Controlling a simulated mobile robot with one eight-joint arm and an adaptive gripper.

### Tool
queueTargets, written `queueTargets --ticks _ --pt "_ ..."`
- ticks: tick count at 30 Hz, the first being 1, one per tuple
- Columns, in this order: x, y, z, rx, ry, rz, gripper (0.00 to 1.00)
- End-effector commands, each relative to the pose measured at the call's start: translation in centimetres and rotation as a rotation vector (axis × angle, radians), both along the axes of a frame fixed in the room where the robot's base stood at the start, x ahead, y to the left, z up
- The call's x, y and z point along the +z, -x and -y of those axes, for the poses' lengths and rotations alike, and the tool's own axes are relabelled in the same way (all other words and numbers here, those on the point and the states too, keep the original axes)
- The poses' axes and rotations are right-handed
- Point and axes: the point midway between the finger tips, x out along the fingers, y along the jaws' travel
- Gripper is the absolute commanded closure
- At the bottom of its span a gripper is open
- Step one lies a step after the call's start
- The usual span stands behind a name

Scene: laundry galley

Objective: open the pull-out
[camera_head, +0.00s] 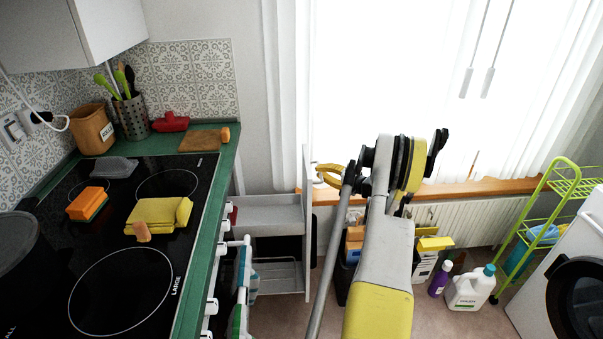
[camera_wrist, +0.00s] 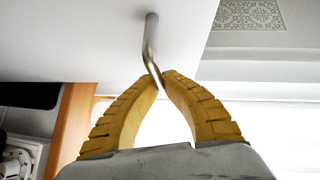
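The pull-out (camera_head: 270,214) stands out from the end of the green counter in the head view. Its white wire-sided shelves show between the counter and its thin upright front panel (camera_head: 307,230), seen nearly edge-on. In the wrist view the white panel (camera_wrist: 75,40) carries a bent metal handle (camera_wrist: 150,40). My gripper (camera_head: 320,173) is at the panel's outer side, near its top. In the wrist view the yellow fingertips (camera_wrist: 162,77) come together around the handle's bar. The handle is too small to make out in the head view.
A black hob (camera_head: 130,200) with sponges and a yellow cloth lies at left. Towels hang on a rail below the counter. Boxes, a purple bottle (camera_head: 440,278) and a white jug (camera_head: 470,288) stand on the floor right of my arm. A green rack (camera_head: 530,220) is farther right.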

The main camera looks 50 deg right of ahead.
Motion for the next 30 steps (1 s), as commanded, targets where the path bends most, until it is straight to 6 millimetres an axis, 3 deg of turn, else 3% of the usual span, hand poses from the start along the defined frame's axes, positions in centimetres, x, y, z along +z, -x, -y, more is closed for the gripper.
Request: queueTargets --ticks 3,9,25,27,28,30 --pt "0.0 1.6 1.6 -0.006 0.000 0.001 1.00" --pt "0.1 3.2 3.0 -0.005 0.000 0.002 1.00" --pt "0.1 3.8 3.5 -0.004 0.000 0.002 1.00" --pt "0.1 3.8 3.4 -0.004 0.000 0.002 0.75" --pt "0.1 3.8 3.4 -0.003 0.000 0.001 0.68" --pt "0.1 3.8 3.4 -0.003 0.000 0.001 0.68"
